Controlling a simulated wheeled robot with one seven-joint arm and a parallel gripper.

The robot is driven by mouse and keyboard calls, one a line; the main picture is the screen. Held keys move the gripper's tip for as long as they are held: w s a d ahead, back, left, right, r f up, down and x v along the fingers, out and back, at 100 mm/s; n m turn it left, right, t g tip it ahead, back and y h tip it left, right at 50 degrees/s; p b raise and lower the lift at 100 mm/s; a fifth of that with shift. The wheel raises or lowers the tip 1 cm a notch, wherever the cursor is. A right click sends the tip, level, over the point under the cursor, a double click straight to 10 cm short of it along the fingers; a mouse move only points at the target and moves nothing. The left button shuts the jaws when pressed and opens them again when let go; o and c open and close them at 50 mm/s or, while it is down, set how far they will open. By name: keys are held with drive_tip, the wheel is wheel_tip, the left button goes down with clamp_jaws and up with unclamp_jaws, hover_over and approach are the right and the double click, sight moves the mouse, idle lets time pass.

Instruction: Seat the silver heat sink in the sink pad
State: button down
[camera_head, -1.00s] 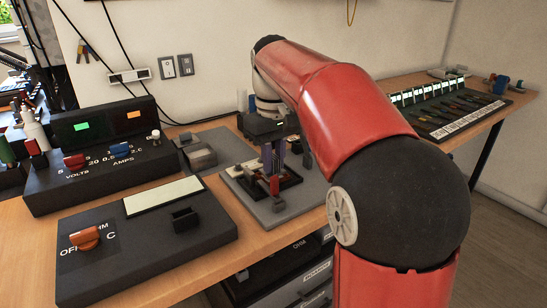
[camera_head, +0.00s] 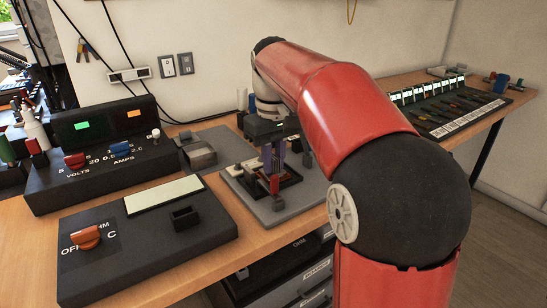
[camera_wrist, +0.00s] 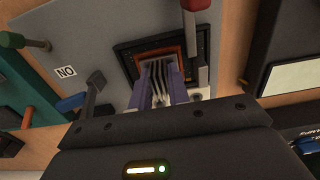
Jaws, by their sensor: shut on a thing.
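In the wrist view, my gripper (camera_wrist: 165,88) is shut on the silver heat sink (camera_wrist: 162,72), whose upright fins show between the two purple fingers. The sink pad (camera_wrist: 196,60) is a dark square frame with an orange-brown inner border. The heat sink is over the pad's inner area, and I cannot tell whether it touches it. In the head view, my gripper (camera_head: 273,160) points down over the grey board (camera_head: 243,192). The heat sink is too hidden there to make out clearly.
A red-capped lever (camera_head: 274,186) stands close to the pad's near side and also shows in the wrist view (camera_wrist: 196,15). A blue-topped post (camera_wrist: 72,102) and a grey-handled lever (camera_wrist: 95,82) are on the left there. The black meter box (camera_head: 150,235) lies left of the board.

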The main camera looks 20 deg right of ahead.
drive_tip(key=shift+f, duration=0.2)
drive_tip(key=shift+r, duration=0.25)
drive_tip(key=shift+r+p, duration=0.2)
drive_tip(key=shift+p, duration=0.25)
drive_tip(key=shift+f, duration=0.45)
idle(1.1)
drive_tip(key=c, duration=1.3)
unclamp_jaws()
drive_tip(key=shift+o, duration=0.2)
wheel_tip(320, 180, up, 8)
drive_tip(key=shift+f, duration=0.1)
